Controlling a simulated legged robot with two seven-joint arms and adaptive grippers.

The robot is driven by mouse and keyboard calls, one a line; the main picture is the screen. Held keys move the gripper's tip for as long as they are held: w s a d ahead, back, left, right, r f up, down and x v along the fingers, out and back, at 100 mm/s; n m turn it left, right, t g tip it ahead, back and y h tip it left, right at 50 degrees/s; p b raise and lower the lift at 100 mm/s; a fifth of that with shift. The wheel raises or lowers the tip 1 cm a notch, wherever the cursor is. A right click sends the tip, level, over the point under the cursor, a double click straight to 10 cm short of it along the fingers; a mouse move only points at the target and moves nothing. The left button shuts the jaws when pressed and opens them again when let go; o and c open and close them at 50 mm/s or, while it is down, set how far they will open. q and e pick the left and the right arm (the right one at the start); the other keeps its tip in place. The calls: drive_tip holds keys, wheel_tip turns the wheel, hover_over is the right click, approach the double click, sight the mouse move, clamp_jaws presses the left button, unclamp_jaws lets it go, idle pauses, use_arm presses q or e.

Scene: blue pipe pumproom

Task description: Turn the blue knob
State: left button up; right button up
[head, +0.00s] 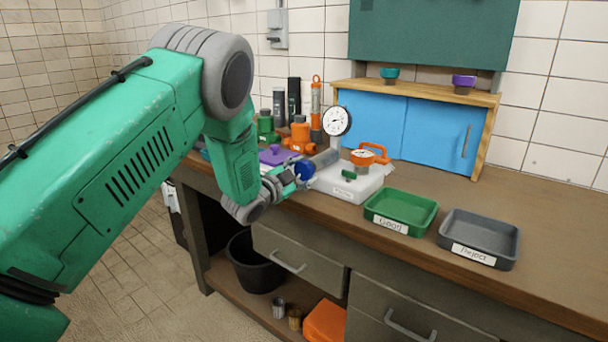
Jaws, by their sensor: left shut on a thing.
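The blue knob (305,170) faces left of the white-based gauge fixture (350,182) on the workbench. My left gripper (292,178) comes in from the left and is shut on the blue knob; its fingers partly hide the knob. My right gripper is not in view.
A green tray (430,222) and a grey tray (505,262) lie to the right. Orange valve parts (299,134) and a purple piece (276,155) stand close behind the gripper. A blue cabinet (430,132) stands at the back. Bench space at the right is clear.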

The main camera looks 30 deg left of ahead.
use_arm(q)
drive_tip(key=shift+s+f+m, duration=0.15)
drive_tip(key=shift+f+m, duration=0.25)
drive_tip(key=shift+m, duration=0.7)
drive_tip(key=o, duration=1.2)
drive_tip(key=shift+a+r, duration=0.1)
drive_tip(key=shift+a, duration=0.05)
drive_tip(key=shift+r, duration=0.1)
drive_tip(key=s+a, duration=0.1)
drive_tip(key=s, duration=1)
drive_tip(key=shift+s, duration=0.3)
drive_tip(key=shift+f, duration=0.2)
